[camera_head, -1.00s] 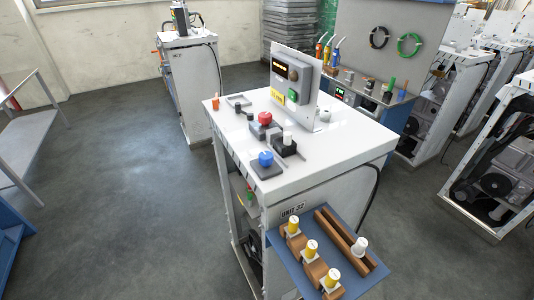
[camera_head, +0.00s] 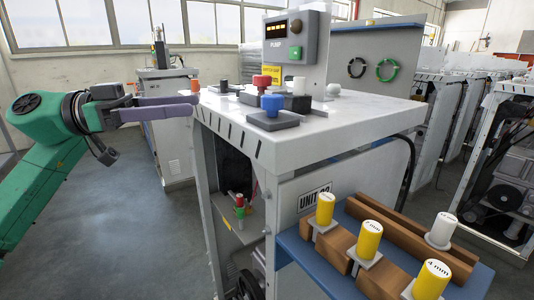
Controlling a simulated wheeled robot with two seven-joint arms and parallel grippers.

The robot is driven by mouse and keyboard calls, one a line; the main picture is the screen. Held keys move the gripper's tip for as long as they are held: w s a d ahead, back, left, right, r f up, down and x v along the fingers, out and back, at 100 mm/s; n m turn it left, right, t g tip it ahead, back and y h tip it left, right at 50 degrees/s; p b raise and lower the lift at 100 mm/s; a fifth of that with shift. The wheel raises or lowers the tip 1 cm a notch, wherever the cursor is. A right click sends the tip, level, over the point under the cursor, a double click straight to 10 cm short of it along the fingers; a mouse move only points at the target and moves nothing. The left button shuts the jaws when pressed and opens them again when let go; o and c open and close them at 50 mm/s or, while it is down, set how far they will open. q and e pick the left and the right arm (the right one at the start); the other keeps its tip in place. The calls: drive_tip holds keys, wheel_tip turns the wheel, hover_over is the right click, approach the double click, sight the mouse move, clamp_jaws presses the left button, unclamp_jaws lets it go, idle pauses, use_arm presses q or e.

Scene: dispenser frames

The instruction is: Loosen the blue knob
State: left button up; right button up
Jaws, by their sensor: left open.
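The blue knob (camera_head: 271,103) stands on a dark grey square base (camera_head: 272,121) near the front left edge of the white cabinet top (camera_head: 345,113). A red knob (camera_head: 262,83) is just behind it. My left gripper (camera_head: 190,106) comes in from the left on a green arm, with its purple-grey fingers reaching toward the cabinet's left edge. It is open and empty, left of the blue knob and apart from it. My right gripper is not in view.
A control box (camera_head: 297,40) rises at the back of the top. A white cylinder (camera_head: 299,86) and a white knob (camera_head: 333,91) are nearby. A blue shelf (camera_head: 290,246) in front holds several yellow-and-white cylinders (camera_head: 325,208). An orange piece (camera_head: 196,84) sits at the left edge.

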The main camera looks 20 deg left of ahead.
sight(272, 102)
use_arm(q)
drive_tip(key=p+x, duration=0.2)
drive_tip(key=x, duration=0.3)
drive_tip(key=p+x, duration=0.3)
drive_tip(key=x, duration=0.2)
drive_tip(key=s+p+x, duration=0.1)
drive_tip(key=p+x, duration=0.1)
drive_tip(key=x, duration=0.3)
drive_tip(key=shift+s+d, duration=0.1)
drive_tip(key=shift+d, duration=0.2)
drive_tip(key=shift+a+f, duration=0.1)
clamp_jaws()
